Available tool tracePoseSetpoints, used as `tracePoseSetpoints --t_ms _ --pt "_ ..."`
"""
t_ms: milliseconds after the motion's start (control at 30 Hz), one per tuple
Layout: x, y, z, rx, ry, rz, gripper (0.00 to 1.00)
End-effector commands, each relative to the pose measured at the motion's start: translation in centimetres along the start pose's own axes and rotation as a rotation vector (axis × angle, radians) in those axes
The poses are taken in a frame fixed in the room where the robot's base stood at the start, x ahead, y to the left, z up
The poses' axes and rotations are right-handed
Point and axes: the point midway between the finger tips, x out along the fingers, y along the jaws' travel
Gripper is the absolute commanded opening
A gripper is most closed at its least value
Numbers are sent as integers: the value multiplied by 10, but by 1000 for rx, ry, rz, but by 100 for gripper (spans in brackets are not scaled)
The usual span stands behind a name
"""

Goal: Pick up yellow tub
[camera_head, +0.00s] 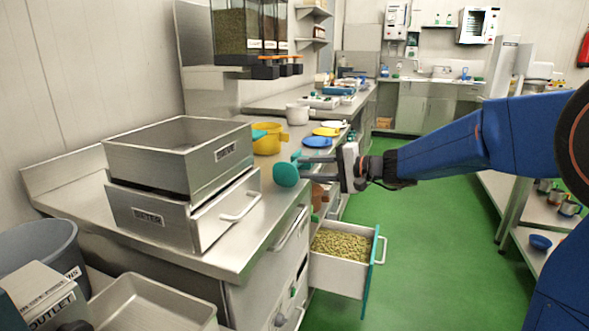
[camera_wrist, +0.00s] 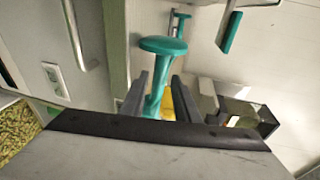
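The yellow tub (camera_head: 267,139) stands on the steel counter in the head view, behind the stacked metal bins, with a teal piece (camera_head: 259,135) at its left side. A patch of yellow (camera_wrist: 168,105) shows between my fingers in the wrist view. My gripper (camera_head: 308,170) is over the counter's front edge, nearer than the tub and to its right. Its two dark fingers are apart in the wrist view (camera_wrist: 160,98). A teal round-headed tool (camera_head: 286,174) is at the fingertips; its stem (camera_wrist: 155,95) passes between them. I cannot tell whether they grip it.
Stacked metal bins (camera_head: 182,143) stand left of my gripper. An open drawer of green pellets (camera_head: 344,246) juts out below it. Blue (camera_head: 317,142) and yellow (camera_head: 326,132) discs and a pale pot (camera_head: 297,114) lie farther along the counter.

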Motion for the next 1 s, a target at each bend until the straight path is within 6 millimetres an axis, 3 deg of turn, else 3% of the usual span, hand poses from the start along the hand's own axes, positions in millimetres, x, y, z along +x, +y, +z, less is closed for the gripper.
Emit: tracePoseSetpoints --t_ms 233,500,633,1000 --pt "33 0 -1 -1 -2 0 29" --pt "37 0 -1 -1 -1 0 29" --pt "37 0 -1 -1 -1 0 0" --pt "36 -6 -1 -2 0 -1 0"
